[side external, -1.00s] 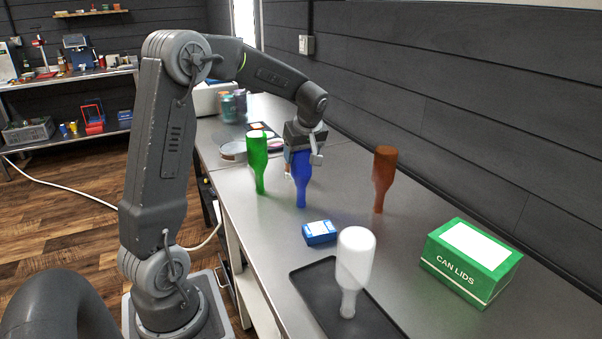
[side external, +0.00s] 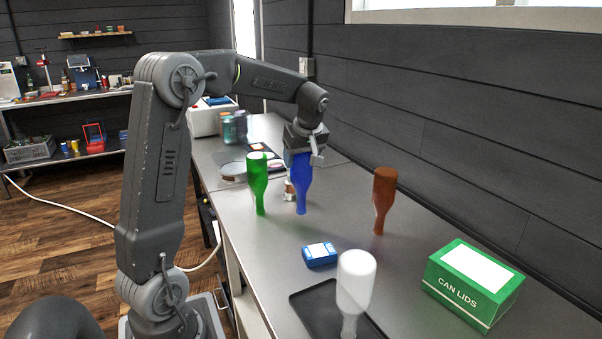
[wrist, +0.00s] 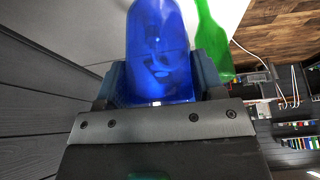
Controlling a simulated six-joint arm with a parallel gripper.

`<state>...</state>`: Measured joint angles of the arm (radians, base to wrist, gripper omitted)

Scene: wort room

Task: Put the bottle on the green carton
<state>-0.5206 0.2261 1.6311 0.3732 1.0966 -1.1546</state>
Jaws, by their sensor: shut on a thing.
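A blue bottle (side external: 302,178) hangs neck down in my gripper (side external: 303,156), a little above the metal worktop. My gripper is shut on its wide upper end. In the wrist view the blue bottle (wrist: 158,55) sits between the two jaws (wrist: 158,78). The green carton (side external: 472,285), marked CAN LIDS with a white panel on top, lies on the worktop at the front right, well apart from my gripper.
Green (side external: 258,178), brown (side external: 384,193) and white (side external: 356,280) bottles stand neck down; the white one is on a dark tray (side external: 312,310). A small blue box (side external: 319,255) lies between. A dark plank wall (side external: 450,130) bounds the right side.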

